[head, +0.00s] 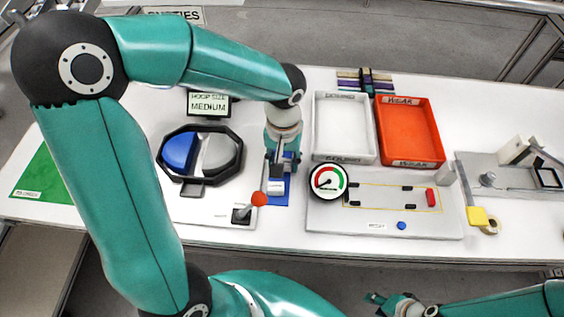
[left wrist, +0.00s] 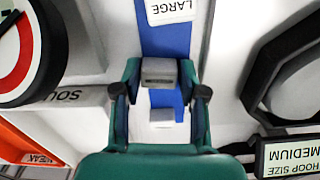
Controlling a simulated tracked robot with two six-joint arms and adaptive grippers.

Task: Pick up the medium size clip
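My left gripper (left wrist: 160,76) points down over a blue strip (left wrist: 166,42) in the left wrist view. Its two fingers stand apart on either side of a grey clip (left wrist: 160,70), with narrow gaps visible. A second, smaller grey block (left wrist: 161,98) lies on the strip nearer the palm. A white label reading LARGE (left wrist: 171,9) is at the strip's far end. In the head view the left gripper (head: 281,160) hides most of the blue strip (head: 280,199); which clip is medium cannot be read. My right gripper (head: 374,303) is empty at the bottom, fingers apart.
A hoop holder (head: 200,181) with blue and grey halves is left of the strip. A round gauge (head: 328,182) stands close on the right. A red-knobbed lever (head: 259,199) is in front. White (head: 343,158) and red (head: 410,160) trays lie behind right.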

